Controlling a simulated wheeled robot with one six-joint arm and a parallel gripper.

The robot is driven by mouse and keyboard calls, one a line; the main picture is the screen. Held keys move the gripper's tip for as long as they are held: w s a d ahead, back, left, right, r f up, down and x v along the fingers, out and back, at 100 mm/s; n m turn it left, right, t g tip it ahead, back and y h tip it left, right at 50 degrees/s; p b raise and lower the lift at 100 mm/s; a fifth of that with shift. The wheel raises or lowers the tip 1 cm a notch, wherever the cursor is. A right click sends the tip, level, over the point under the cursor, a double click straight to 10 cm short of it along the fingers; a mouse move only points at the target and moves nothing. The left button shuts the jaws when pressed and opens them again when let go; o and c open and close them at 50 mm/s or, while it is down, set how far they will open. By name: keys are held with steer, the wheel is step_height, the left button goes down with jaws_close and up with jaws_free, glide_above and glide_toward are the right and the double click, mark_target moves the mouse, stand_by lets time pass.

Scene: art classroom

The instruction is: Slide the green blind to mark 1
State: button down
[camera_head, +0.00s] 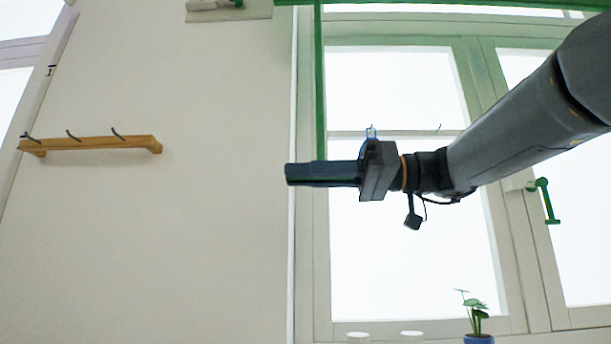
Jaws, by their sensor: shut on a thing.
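The green blind (319,80) shows as a narrow upright green strip at the left edge of the middle window, with a green rail (420,9) along the top. My gripper (300,174) points left in front of the strip's lower end. Its dark fingers are closed, and the strip runs down to them and does not show below. The fingers hide the exact grip point. A small dark mark (51,71) that looks like a 1 is on the pale strip at the far left, well away from my gripper.
A wooden hook rack (95,143) is on the plain wall at left. A potted plant (478,318) and two pale round things (411,333) stand at the bottom by the window. A green window handle (546,201) is at right, below my arm.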

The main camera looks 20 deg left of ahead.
steer(key=shift+w, duration=0.1)
steer(key=c, duration=1.8)
jaws_free()
steer(key=shift+f, duration=0.1)
steer(key=shift+o, duration=0.2)
steer(key=shift+v, duration=3.95)
